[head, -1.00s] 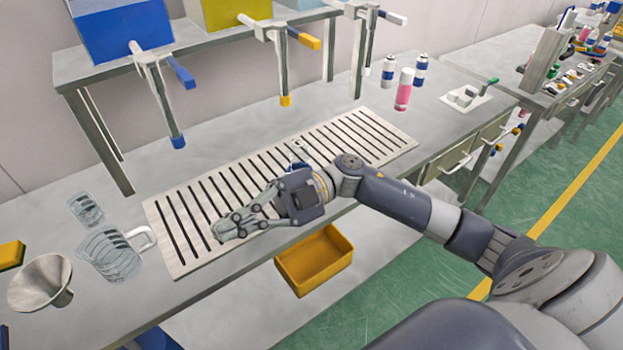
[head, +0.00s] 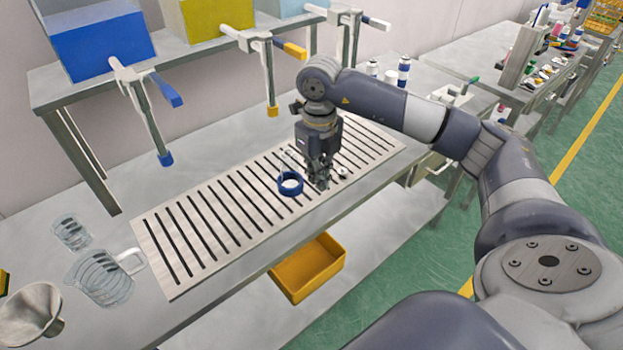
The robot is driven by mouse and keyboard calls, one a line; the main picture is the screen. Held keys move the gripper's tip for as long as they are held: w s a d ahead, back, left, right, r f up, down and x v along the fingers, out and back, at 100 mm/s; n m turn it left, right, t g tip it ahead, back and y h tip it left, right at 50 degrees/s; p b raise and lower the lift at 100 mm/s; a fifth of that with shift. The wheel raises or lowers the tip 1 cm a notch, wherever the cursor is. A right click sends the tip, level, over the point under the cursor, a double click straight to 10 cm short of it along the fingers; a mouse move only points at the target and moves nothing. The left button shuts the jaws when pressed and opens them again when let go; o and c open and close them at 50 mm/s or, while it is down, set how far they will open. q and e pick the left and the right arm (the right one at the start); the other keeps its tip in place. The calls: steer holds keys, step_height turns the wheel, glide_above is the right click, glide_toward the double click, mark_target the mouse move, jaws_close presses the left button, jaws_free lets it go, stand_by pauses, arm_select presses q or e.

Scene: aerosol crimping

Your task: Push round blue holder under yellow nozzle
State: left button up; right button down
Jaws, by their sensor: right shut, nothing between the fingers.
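The round blue holder (head: 290,188) sits on the slatted rack (head: 190,250), with something pale or clear standing in it. The yellow nozzle (head: 272,111) hangs from the yellow tank's tap, above and slightly left of the holder in the picture. The holder is nearer the front than the nozzle. My right gripper (head: 320,182) points down, shut and empty, just right of the holder and low over the slats. I cannot tell whether it touches the holder. My left gripper is not in view.
A blue nozzle (head: 165,158) hangs farther left. A small pale round piece (head: 342,173) lies right of my gripper. A yellow bin (head: 308,268) is below the front edge.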

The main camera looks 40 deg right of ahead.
mark_target(307, 200)
step_height(307, 200, down, 9)
steer(key=shift+w+r+p, duration=0.1)
steer(key=shift+r+p, duration=0.1)
steer(key=shift+p, duration=1.05)
steer(key=shift+w+a+r+p, duration=0.15)
steer(key=shift+w+p, duration=0.2)
steer(key=shift+w, duration=1.55)
